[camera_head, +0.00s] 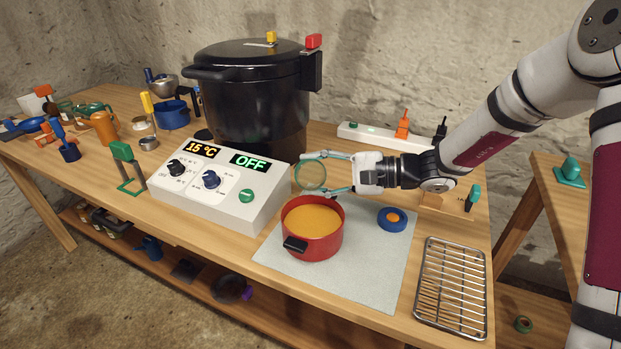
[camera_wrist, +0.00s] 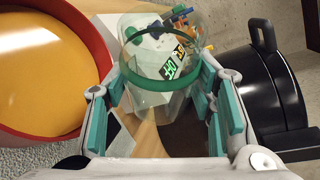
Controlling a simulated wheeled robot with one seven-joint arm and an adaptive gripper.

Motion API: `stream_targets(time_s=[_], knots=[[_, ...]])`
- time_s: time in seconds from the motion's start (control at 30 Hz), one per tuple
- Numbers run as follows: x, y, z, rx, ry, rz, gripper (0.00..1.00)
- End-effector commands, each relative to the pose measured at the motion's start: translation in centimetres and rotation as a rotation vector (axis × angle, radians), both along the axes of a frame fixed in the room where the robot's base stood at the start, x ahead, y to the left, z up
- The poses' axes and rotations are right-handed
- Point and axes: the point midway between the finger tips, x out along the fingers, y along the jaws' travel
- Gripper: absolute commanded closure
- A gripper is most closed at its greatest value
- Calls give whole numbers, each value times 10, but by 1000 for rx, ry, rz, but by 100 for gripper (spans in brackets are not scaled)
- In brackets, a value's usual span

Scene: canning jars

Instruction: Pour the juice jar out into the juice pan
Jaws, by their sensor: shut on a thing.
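My gripper (camera_head: 328,173) is shut on a clear glass jar with a green rim (camera_head: 311,176). The jar is held in the air just behind and above the red pan, tipped well over in the head view. It looks empty; no orange shows in it. In the wrist view the jar (camera_wrist: 160,68) sits between the teal finger pads of my gripper (camera_wrist: 165,105), and the control box shows through its glass. The red pan (camera_head: 325,246) stands on the grey mat and holds orange juice (camera_head: 312,217). In the wrist view the pan's red wall (camera_wrist: 103,35) is at the left.
The white control box (camera_head: 225,205), reading 15 °C and OFF, stands left of the pan. A big black canner (camera_head: 250,90) is behind it. A wire rack (camera_head: 452,285) is at the right.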

Motion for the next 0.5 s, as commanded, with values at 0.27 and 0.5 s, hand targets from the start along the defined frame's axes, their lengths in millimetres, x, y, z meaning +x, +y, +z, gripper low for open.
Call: stream_targets(time_s=[0.27, 0.5], knots=[[-7, 0, 5, -43, 215, 2, 95], [-13, -2, 2, -94, 463, 2, 95]])
